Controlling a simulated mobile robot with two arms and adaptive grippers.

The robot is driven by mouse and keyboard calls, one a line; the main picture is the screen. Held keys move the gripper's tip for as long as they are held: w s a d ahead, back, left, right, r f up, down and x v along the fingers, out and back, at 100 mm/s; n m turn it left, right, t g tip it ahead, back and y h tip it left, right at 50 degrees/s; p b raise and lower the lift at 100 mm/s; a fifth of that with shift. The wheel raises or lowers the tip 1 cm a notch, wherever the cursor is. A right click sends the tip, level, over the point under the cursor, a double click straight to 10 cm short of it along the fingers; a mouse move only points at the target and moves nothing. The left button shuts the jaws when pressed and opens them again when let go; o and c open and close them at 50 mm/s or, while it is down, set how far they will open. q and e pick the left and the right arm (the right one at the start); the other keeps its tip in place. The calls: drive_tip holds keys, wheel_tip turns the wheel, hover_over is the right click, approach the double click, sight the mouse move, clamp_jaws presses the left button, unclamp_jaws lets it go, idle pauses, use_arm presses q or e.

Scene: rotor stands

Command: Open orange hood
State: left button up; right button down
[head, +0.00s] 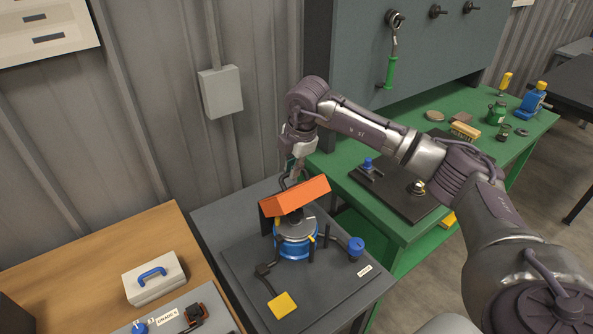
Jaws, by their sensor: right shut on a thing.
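The orange hood (296,197) is tilted above the rotor stand, behind and over its blue-banded round body (296,246). My right gripper (291,180) comes down behind the hood's upper edge and is shut on the hood. The exact contact is partly hidden behind the hood. The round body with its grey top shows below the hood's lower edge. My left gripper is not in view.
The stand's dark base has a blue knob (356,245) and a yellow pad (282,305). A wooden table with a white case (153,277) is at left. A green bench (400,240) with tools is at right. A corrugated wall is behind.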

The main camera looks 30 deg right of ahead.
drive_tip(key=shift+f, duration=0.2)
drive_tip(key=shift+w+a+r, duration=0.15)
drive_tip(key=shift+w+r, duration=0.25)
drive_tip(key=shift+w, duration=0.7)
